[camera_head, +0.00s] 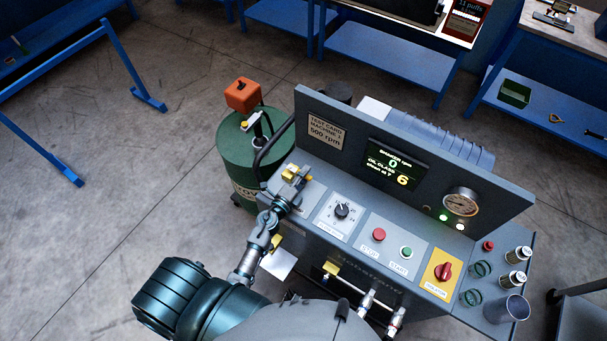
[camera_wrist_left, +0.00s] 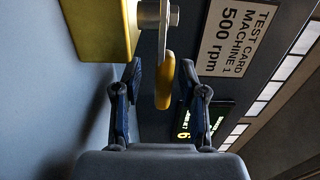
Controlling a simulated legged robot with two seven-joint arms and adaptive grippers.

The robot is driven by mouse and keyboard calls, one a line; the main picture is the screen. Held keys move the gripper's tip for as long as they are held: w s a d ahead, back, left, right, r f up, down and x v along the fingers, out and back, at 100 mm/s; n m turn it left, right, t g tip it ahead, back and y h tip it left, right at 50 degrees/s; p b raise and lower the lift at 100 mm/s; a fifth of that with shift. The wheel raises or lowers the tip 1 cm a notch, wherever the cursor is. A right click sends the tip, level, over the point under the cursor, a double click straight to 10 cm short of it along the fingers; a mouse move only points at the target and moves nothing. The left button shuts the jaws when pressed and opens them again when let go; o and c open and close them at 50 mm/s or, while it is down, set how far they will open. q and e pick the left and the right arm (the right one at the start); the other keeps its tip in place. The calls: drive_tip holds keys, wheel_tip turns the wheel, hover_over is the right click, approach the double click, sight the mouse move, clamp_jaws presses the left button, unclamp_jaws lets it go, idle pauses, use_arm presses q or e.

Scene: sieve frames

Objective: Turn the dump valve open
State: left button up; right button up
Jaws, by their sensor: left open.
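A yellow-handled valve, which looks like the dump valve (camera_head: 291,171), sits at the left end of the grey machine's top. My left gripper (camera_head: 298,182) is right at it, partly covering it. In the left wrist view the yellow lever (camera_wrist_left: 164,82) hangs from a metal stem, beside a yellow block (camera_wrist_left: 100,25). My left gripper (camera_wrist_left: 167,84) is open there, with one finger on each side of the lever. I cannot tell whether either finger touches it. My right gripper is not in view.
The grey machine's upright panel (camera_head: 420,135) stands behind the valve, with a lit display (camera_head: 393,166) and gauge (camera_head: 460,202). A green drum (camera_head: 232,150) with a black hose stands left. Cups (camera_head: 507,308) and jars are at the right end. Blue benches (camera_head: 390,58) stand behind.

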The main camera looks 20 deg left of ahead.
use_arm(q)
drive_tip(key=shift+d+r, duration=0.1)
drive_tip(key=shift+d, duration=0.4)
drive_tip(key=shift+c, duration=0.9)
drive_tip(key=shift+a, duration=0.2)
clamp_jaws()
drive_tip(key=shift+a, duration=0.25)
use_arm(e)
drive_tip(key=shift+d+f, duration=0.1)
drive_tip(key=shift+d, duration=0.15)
use_arm(q)
drive_tip(key=shift+s, duration=0.1)
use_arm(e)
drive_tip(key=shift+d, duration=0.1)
